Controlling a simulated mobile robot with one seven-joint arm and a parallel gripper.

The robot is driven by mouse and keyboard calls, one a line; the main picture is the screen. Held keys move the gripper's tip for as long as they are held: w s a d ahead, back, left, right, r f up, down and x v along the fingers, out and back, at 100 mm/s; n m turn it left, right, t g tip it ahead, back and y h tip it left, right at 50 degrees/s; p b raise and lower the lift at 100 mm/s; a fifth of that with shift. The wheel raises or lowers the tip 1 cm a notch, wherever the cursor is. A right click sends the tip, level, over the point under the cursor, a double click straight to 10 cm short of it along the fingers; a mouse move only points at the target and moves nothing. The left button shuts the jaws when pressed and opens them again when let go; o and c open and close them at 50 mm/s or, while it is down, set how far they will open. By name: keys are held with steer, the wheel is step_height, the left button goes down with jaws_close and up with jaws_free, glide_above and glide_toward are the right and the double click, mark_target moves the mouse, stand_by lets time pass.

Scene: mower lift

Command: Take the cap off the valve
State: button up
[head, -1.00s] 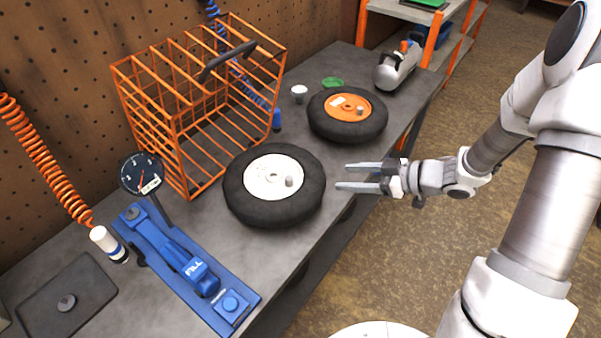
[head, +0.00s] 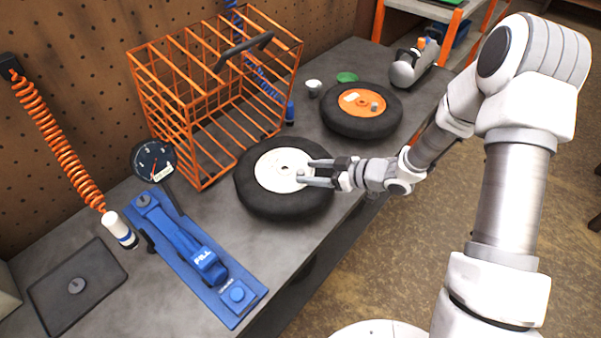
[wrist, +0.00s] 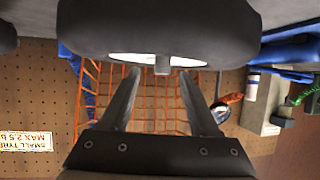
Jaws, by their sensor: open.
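The white-hubbed wheel (head: 268,204) lies flat on the bench. A small grey valve cap (head: 301,174) stands on the right side of its white hub. In the wrist view, the dark tire (wrist: 160,28) fills the top and the cap (wrist: 162,66) shows as a grey stub. My gripper (head: 306,172) reaches over the tire from the right, low above the hub. It is open, with one finger on each side of the cap. In the wrist view the gripper (wrist: 160,72) shows a gap around the cap; I cannot tell whether a finger touches it.
An orange-hubbed wheel (head: 340,123) with its own grey stub lies behind. An orange wire cage (head: 165,125) stands at the back left. A blue FILL device (head: 208,265) with a gauge (head: 153,160) is at the front left. A grey metal cylinder (head: 404,72) lies at the far right.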

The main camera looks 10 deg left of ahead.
mark_target(301, 171)
steer(key=x, duration=0.3)
steer(key=shift+a, duration=0.25)
steer(key=shift+c, duration=0.2)
jaws_close()
